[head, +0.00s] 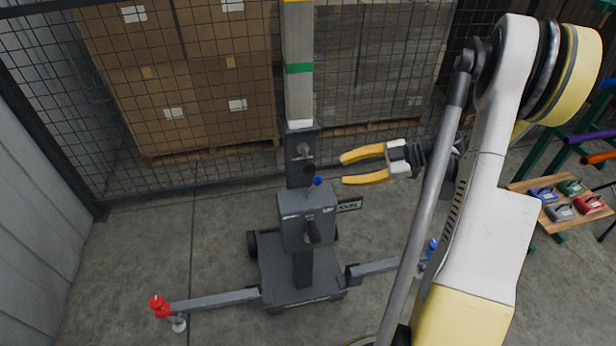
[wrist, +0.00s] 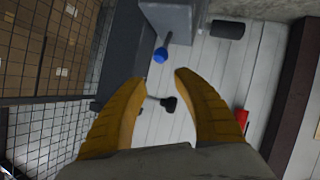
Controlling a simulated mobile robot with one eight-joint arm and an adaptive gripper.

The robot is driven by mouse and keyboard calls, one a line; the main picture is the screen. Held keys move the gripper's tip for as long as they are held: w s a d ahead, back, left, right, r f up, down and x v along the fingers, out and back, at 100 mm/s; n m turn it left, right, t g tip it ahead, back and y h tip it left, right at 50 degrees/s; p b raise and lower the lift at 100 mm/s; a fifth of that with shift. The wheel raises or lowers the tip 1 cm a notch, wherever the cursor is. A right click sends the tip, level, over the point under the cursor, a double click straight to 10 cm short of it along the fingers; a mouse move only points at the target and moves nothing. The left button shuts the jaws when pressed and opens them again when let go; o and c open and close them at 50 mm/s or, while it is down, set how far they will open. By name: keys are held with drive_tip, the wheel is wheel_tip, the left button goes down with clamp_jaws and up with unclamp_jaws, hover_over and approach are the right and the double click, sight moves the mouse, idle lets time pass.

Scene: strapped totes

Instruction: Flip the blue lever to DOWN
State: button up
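The blue lever shows in the head view as a small blue ball knob (head: 317,181) at the top of a grey box (head: 292,208) on a dark wheeled stand. In the wrist view the blue knob (wrist: 160,55) sits on a short dark stem beside the grey box (wrist: 165,20), just beyond my fingertips. My gripper (head: 344,169) has two yellow fingers, spread apart and empty, to the right of the knob and slightly higher in the picture. In the wrist view my gripper (wrist: 160,78) is open. I cannot read the lever's setting.
A black knob (head: 308,168) is on the column close by; a black knob shows between my fingers in the wrist view (wrist: 168,104), apart from them. A black handle (head: 313,232) is on the box front. A mesh fence (head: 215,150) stands behind.

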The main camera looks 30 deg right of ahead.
sight(318, 181)
drive_tip(key=w+a+f+b, duration=0.1)
drive_tip(key=a, duration=0.1)
drive_tip(key=w+a+f+n+b, duration=0.1)
drive_tip(key=w+a+f, duration=0.1)
drive_tip(key=w+a+f+n+b, duration=0.1)
drive_tip(key=w+a+f, duration=0.1)
drive_tip(key=shift+f+t+y, duration=0.2)
drive_tip(key=shift+t+y, duration=0.1)
drive_tip(key=shift+y, duration=0.1)
drive_tip(key=shift+c, duration=0.5)
clamp_jaws()
